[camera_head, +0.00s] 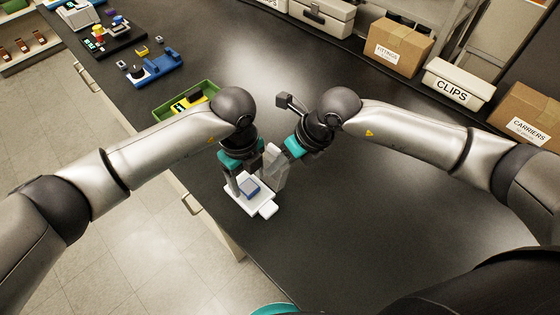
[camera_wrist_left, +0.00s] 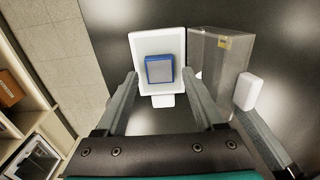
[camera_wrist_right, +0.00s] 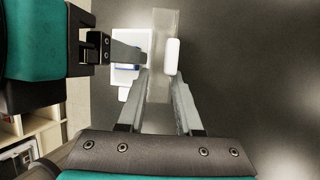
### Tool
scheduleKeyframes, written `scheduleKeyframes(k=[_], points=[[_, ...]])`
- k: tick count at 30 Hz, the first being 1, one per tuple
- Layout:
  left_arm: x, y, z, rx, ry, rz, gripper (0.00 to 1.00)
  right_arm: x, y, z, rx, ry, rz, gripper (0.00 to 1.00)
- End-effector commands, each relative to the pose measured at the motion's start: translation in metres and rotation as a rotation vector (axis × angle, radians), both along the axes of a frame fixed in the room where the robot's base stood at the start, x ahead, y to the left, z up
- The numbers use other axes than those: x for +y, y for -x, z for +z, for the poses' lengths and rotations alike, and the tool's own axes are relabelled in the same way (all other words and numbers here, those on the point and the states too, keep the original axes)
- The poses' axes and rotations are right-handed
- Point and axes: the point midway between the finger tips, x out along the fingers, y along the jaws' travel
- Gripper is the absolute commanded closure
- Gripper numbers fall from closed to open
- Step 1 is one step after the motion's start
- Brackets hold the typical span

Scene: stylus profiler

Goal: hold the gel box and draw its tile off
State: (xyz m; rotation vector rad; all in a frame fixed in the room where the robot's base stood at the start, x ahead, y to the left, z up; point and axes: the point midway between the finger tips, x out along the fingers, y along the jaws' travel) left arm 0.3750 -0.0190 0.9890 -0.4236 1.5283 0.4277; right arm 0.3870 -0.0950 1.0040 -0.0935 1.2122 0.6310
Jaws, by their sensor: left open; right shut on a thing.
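The gel box appears as a small blue box (camera_head: 250,188) with a grey top, probably its tile, on a white tray (camera_head: 240,206). In the left wrist view the blue box (camera_wrist_left: 159,69) sits inside the tray's rim. My left gripper (camera_wrist_left: 160,75) is open, its fingers apart on either side of the box, above the tray. My right gripper (camera_wrist_right: 161,78) is shut on a clear upright cover (camera_wrist_left: 213,62) with a white block (camera_wrist_left: 248,91) on its side. The cover stands beside the tray. The right fingers' contact is partly hidden in the head view.
A green bin (camera_head: 170,105) with yellow items lies beyond my left arm. A blue fixture (camera_head: 155,68) stands farther back. Cardboard boxes (camera_head: 398,47) and a CLIPS bin (camera_head: 458,84) line the far right. The dark bench is clear at front right; its left edge is near the tray.

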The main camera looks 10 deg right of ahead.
Motion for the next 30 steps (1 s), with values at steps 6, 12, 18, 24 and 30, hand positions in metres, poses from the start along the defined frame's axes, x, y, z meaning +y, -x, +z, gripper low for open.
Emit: scheduleKeyframes(k=[6, 12, 18, 24, 30], points=[[0.000, 0.000, -0.018, 0.001, 0.000, 0.001, 0.30, 0.000, 0.000, 0.001, -0.001, -0.002, 0.000, 1.00], [0.000, 0.000, -0.022, 0.000, 0.000, 0.000, 0.30, 0.000, 0.000, 0.001, -0.001, -0.002, 0.000, 1.00], [0.000, 0.000, -0.022, 0.001, 0.001, 0.000, 0.30, 0.000, 0.000, 0.001, -0.002, -0.001, -0.001, 1.00], [0.000, 0.000, -0.022, 0.001, 0.001, 0.000, 0.37, 0.000, 0.000, 0.001, -0.002, -0.001, -0.001, 1.00], [0.000, 0.000, -0.021, 0.001, 0.001, 0.000, 0.59, 0.000, 0.000, 0.001, -0.001, -0.002, 0.000, 1.00]])
